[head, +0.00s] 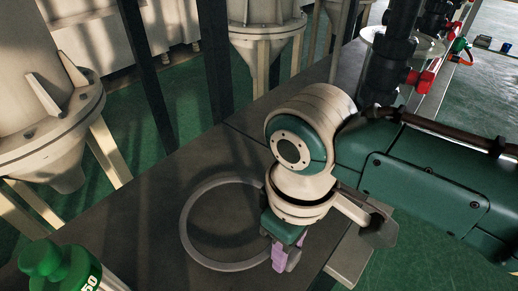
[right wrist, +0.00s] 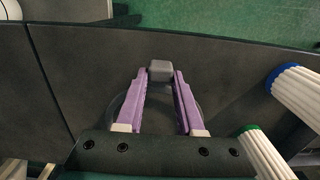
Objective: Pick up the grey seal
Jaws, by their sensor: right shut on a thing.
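The grey seal (head: 187,222) is a large flat ring over the dark table, left of my right gripper (head: 277,262) in the head view. In the right wrist view, a small grey block (right wrist: 161,71) sits between the purple fingertips of my right gripper (right wrist: 160,78). It looks like a tab on the seal's edge. The right gripper is shut on it. Part of the ring's right side is hidden by the gripper. I cannot tell whether the ring touches the table or hangs just above it. My left gripper is not in view.
The dark table (head: 128,222) is clear around the ring. A green-topped container (head: 60,265) stands at bottom left. Dark posts and pale hoppers (head: 45,100) stand behind the table.

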